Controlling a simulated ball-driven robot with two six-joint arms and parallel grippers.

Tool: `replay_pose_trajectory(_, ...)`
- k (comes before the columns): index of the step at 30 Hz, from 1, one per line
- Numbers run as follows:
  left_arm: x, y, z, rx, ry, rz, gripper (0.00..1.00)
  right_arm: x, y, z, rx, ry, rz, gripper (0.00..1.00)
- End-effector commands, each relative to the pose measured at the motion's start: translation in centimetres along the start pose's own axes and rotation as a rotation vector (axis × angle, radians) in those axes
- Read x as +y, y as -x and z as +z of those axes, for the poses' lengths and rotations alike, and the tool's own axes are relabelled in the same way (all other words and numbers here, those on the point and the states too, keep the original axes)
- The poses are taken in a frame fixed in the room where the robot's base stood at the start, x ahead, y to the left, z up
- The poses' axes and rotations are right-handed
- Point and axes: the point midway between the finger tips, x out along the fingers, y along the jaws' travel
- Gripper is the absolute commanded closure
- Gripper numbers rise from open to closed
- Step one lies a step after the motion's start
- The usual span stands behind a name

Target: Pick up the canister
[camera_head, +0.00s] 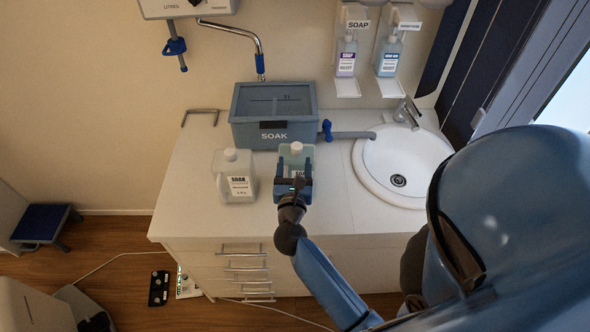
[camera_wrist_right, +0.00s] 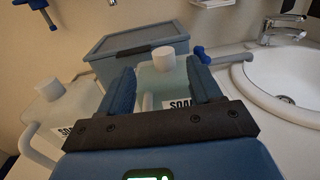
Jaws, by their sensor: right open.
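A pale greenish canister (camera_head: 296,158) with a white cap stands upright on the white counter, in front of the grey-blue soak box. In the right wrist view the canister (camera_wrist_right: 160,80) shows between the two blue fingers, its label partly hidden by the gripper. My right gripper (camera_head: 295,174) is open, with one finger at each side of the canister; I cannot tell whether they touch it. A second, whiter canister (camera_head: 236,176) with a handle stands to the left, and it also shows in the right wrist view (camera_wrist_right: 62,112). My left gripper is not in view.
The lidded soak box (camera_head: 273,133) stands close behind both canisters, with a blue-handled tap at its right. A round sink (camera_head: 430,165) is set into the counter to the right. Soap dispensers (camera_head: 346,57) hang on the back wall. The counter's front left is clear.

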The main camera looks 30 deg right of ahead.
Motion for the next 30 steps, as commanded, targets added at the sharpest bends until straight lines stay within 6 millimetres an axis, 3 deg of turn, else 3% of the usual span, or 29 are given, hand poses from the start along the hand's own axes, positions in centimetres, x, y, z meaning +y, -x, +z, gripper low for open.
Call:
replay_pose_trajectory(3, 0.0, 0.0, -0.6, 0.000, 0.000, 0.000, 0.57, 0.0, -1.5, 0.1, 0.000, 0.001, -0.002, 0.36)
replay_pose_trajectory(11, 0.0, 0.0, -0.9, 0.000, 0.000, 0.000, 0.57, -0.1, -2.9, 0.0, 0.000, 0.003, -0.001, 0.36)
replay_pose_trajectory(21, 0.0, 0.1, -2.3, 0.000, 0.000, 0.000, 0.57, -0.4, -6.8, -0.3, -0.001, 0.004, -0.001, 0.36)
replay_pose_trajectory(30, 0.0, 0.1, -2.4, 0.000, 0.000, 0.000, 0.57, -0.4, -7.7, -0.5, -0.001, 0.003, 0.001, 0.36)
